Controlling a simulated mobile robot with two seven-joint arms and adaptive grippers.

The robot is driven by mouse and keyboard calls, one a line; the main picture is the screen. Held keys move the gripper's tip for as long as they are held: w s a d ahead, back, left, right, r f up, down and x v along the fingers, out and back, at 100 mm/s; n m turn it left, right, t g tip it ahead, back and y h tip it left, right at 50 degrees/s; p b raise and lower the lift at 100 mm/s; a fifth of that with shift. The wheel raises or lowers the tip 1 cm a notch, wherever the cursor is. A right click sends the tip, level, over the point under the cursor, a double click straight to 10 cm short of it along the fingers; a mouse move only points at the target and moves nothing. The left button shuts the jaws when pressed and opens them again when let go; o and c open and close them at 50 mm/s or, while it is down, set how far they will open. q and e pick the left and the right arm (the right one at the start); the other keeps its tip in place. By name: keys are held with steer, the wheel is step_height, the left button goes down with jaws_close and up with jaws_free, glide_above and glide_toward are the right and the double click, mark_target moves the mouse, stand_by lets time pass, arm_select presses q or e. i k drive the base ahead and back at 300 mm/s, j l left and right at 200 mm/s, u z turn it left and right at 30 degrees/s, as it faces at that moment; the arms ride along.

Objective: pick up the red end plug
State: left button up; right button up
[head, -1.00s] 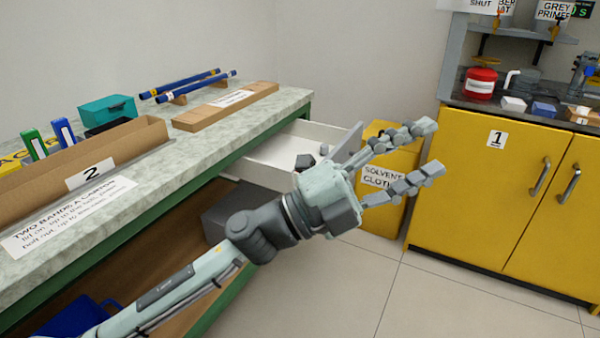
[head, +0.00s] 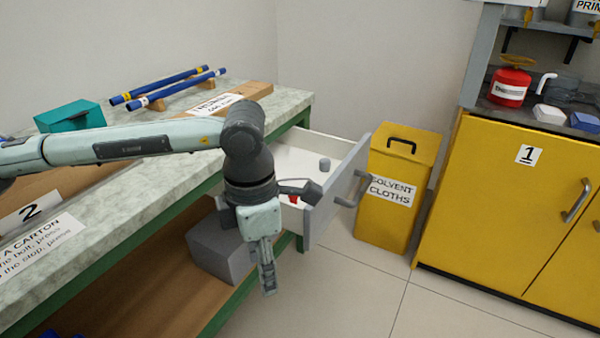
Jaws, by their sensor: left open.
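A small red piece (head: 294,199), which looks like the red end plug, shows in the open drawer (head: 345,152) under the bench. It sits low in the drawer, and my left gripper's upper finger partly hides it. My left gripper (head: 290,240) is open and empty in front of the drawer. Its upper finger reaches over the drawer toward the front panel, and its other finger hangs down outside, over the floor. I cannot tell if the gripper touches anything. My right gripper is not in view.
A yellow solvent cloths bin (head: 408,225) stands just right of the drawer. A grey box (head: 215,248) sits on the lower shelf. Blue rods (head: 170,88) and a teal box (head: 70,117) are on the bench top. A yellow cabinet (head: 500,225) is at right.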

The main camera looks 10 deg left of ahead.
mark_target(292, 199)
steer(key=i, duration=0.9)
